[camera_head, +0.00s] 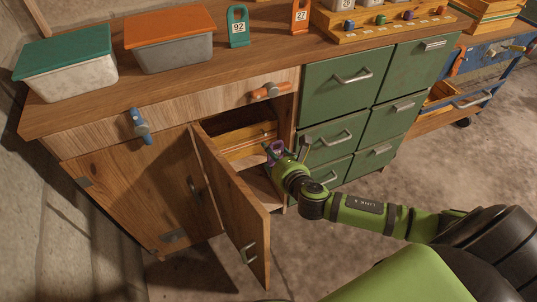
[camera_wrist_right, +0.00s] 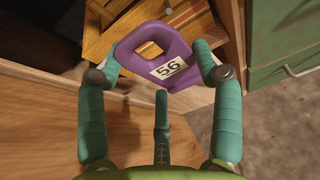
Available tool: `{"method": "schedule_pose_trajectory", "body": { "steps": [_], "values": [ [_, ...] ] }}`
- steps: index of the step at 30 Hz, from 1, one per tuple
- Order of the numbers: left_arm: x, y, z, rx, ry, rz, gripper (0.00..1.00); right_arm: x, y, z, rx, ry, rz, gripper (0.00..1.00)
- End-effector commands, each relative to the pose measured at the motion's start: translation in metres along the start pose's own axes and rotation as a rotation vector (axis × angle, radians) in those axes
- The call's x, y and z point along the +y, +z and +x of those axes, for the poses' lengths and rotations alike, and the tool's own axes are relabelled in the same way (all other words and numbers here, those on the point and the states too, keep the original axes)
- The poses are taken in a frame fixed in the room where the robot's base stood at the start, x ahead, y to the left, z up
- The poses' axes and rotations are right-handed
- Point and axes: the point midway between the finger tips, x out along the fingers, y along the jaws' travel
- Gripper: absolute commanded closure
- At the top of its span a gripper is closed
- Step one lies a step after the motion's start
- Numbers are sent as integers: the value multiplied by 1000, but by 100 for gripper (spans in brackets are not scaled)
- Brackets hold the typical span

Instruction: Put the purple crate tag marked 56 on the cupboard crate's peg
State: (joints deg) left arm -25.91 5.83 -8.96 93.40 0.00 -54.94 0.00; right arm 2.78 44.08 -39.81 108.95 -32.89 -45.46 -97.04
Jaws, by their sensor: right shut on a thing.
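The purple crate tag (camera_wrist_right: 183,47) marked 56 is in my right gripper in the right wrist view, with a wide opening at its other end. My right gripper (camera_wrist_right: 158,62) is shut on it, a finger at each side. In the head view the gripper (camera_head: 276,154) is at the open cupboard, in front of the wooden crate (camera_head: 236,151). The crate (camera_wrist_right: 98,42) shows behind the tag in the wrist view; whether they touch I cannot tell. My left gripper is not in view.
The open cupboard door (camera_head: 232,205) stands left of my right arm. Green drawers (camera_head: 330,140) with metal handles are close on the right. On the countertop are lidded boxes (camera_head: 168,50), a teal tag 92 (camera_head: 238,28) and an orange tag 27 (camera_head: 300,16).

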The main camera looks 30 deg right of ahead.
Motion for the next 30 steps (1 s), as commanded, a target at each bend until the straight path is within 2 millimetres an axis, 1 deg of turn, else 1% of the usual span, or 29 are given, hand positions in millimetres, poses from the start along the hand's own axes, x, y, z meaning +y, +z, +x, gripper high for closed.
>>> {"method": "schedule_pose_trajectory", "body": {
  "steps": [1,3,6,9,14,17,30],
  "values": [
    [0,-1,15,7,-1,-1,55,-5,-24,10,1,-3,1,63],
    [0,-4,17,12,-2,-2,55,-9,-36,15,2,-4,3,63],
    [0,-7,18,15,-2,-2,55,-13,-48,20,2,-6,5,63],
    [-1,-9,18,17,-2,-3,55,-16,-54,23,3,-6,6,63],
    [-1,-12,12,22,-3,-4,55,-16,-53,27,2,-6,7,63],
    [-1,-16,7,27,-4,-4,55,-16,-51,33,1,-6,7,63],
    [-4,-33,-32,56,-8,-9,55,-15,-37,69,2,-6,7,63]
  ]
}}
